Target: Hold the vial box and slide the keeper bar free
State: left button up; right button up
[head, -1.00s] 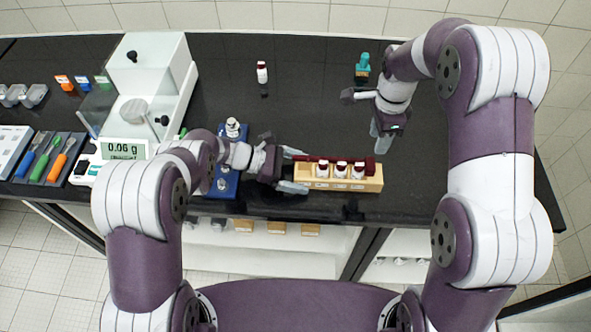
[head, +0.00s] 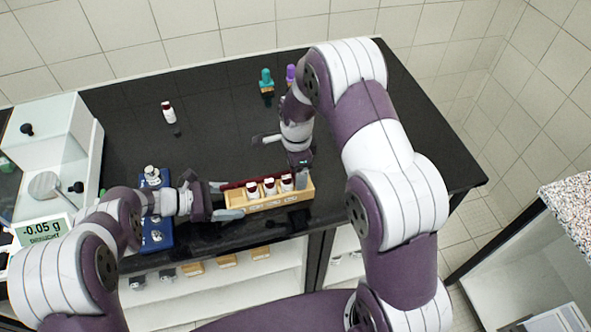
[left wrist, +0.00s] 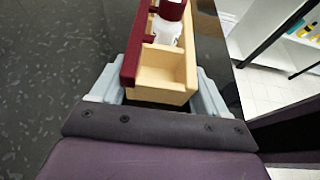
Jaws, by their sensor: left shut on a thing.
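The pale wooden vial box (head: 268,203) sits near the table's front edge with three white, dark-red-capped vials in it. The dark red keeper bar (head: 234,184) runs along its back side; in the left wrist view the bar (left wrist: 131,58) lies along the box's left wall. My left gripper (head: 226,200) is shut on the box's left end, one finger on each side (left wrist: 157,88). My right gripper (head: 302,176) points down at the box's right end, by the far end of the bar. Its finger gap is hidden, and contact with the bar is unclear.
A blue stand (head: 157,232) is left of the box, behind my left arm. A lone capped vial (head: 168,112), a teal-topped item (head: 266,80) and a purple-topped item (head: 291,74) stand farther back. A balance (head: 50,150) is at the left. The table's middle is clear.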

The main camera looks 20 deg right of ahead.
jog(key=shift+f, duration=0.45)
grip_shut()
jog(key=shift+d, duration=1)
grip_release()
jog(key=shift+a, duration=0.1)
notch_tip(320, 180, up, 12)
